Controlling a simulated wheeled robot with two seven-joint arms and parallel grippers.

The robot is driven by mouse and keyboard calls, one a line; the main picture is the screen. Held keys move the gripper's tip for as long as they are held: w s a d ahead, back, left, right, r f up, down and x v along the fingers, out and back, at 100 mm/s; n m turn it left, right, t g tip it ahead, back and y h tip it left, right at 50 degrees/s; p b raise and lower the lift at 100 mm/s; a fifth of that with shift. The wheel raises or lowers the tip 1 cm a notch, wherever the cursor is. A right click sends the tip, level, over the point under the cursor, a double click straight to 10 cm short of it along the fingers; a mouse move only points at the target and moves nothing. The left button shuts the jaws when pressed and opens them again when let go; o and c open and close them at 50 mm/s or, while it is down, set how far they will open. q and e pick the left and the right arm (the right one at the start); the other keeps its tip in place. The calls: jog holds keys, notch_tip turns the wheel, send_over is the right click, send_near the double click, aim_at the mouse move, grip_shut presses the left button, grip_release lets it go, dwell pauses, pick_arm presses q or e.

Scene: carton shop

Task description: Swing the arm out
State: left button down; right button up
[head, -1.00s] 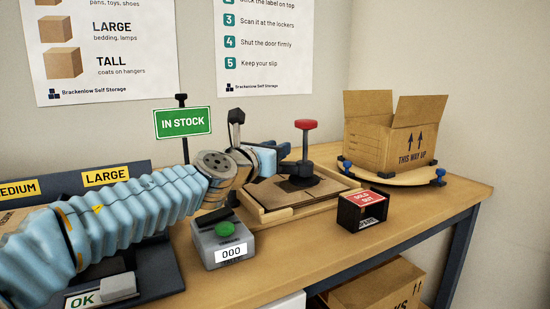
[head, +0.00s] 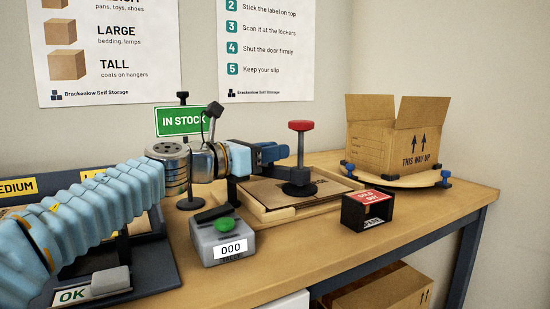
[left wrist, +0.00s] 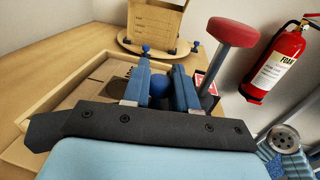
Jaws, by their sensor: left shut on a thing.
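My left gripper (head: 282,153) reaches in from the left over the wooden tray, pointing right. In the left wrist view its two blue fingers (left wrist: 161,88) are closed around a round blue knob (left wrist: 160,84). What the knob is fixed to is mostly hidden. A grey post with a red top (head: 300,127) stands on a black foot over the flat carton (head: 268,192) in the wooden tray (head: 295,208). The post also shows in the left wrist view (left wrist: 231,32), right of the fingers. No swinging arm can be made out clearly. My right gripper is out of view.
A black SOLD OUT box (head: 367,209) stands in front of the tray. A grey counter with a green button (head: 222,240) is at front left. An open carton (head: 395,137) sits on a turntable (head: 410,180) at the back right. A green IN STOCK sign (head: 182,122) stands behind my arm.

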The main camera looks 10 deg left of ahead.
pick_arm(q)
jog(key=shift+s+a+r+m+g+h, duration=0.2)
jog(key=shift+s+a+m+g+h, duration=0.05)
jog(key=shift+s+m+g+h, duration=0.4)
jog(key=shift+s+a+r+m+g+h, duration=0.25)
jog(key=shift+s+m+g+h, duration=0.25)
jog(key=shift+g+h, duration=0.2)
jog(key=c, duration=1.1)
grip_release()
jog(key=shift+o, duration=0.5)
jog(key=shift+f, duration=0.2)
jog(key=v, duration=1.3)
jog(key=shift+s+a, duration=0.25)
jog(key=shift+a, duration=0.1)
